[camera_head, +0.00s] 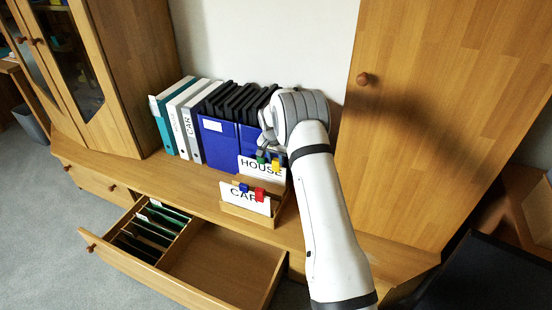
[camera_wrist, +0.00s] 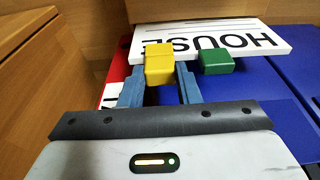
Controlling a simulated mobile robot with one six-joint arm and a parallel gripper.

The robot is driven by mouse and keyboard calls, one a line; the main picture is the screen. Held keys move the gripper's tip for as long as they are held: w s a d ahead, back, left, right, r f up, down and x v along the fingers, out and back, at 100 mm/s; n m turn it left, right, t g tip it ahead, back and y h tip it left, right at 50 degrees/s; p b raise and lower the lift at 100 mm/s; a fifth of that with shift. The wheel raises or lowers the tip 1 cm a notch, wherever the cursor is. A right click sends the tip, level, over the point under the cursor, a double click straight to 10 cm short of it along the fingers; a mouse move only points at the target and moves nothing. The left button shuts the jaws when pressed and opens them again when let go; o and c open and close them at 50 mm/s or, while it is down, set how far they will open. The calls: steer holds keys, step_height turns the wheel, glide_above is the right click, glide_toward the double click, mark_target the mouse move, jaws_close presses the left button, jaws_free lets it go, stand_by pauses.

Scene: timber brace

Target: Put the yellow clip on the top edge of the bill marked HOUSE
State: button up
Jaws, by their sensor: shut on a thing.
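The yellow clip (camera_wrist: 159,62) is between the two fingers of my gripper (camera_wrist: 159,78) in the wrist view, and my gripper is shut on it. The clip overlaps the top edge of the white bill marked HOUSE (camera_wrist: 255,40), which appears upside down there. A green clip (camera_wrist: 216,62) is on the same edge, beside the yellow one. In the head view the HOUSE bill (camera_head: 250,170) stands upright, with the yellow clip (camera_head: 276,165) at its upper right and the green clip (camera_head: 261,157) to the left. My wrist partly hides this area.
In front stands the CAR bill (camera_head: 236,198) in a wooden holder (camera_head: 247,214), with a red clip (camera_head: 260,194) and a blue clip (camera_head: 243,187). Blue binders (camera_head: 218,145) stand behind. A drawer (camera_head: 215,255) is open below. A tall cabinet (camera_head: 430,130) closes off the right.

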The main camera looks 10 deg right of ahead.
steer(key=shift+f, duration=0.3)
steer(key=o, duration=1.2)
steer(key=shift+o, duration=0.5)
steer(key=o, duration=0.4)
steer(key=shift+r, duration=0.1)
steer(key=shift+r+p, duration=1.9)
steer(key=shift+r, duration=2.05)
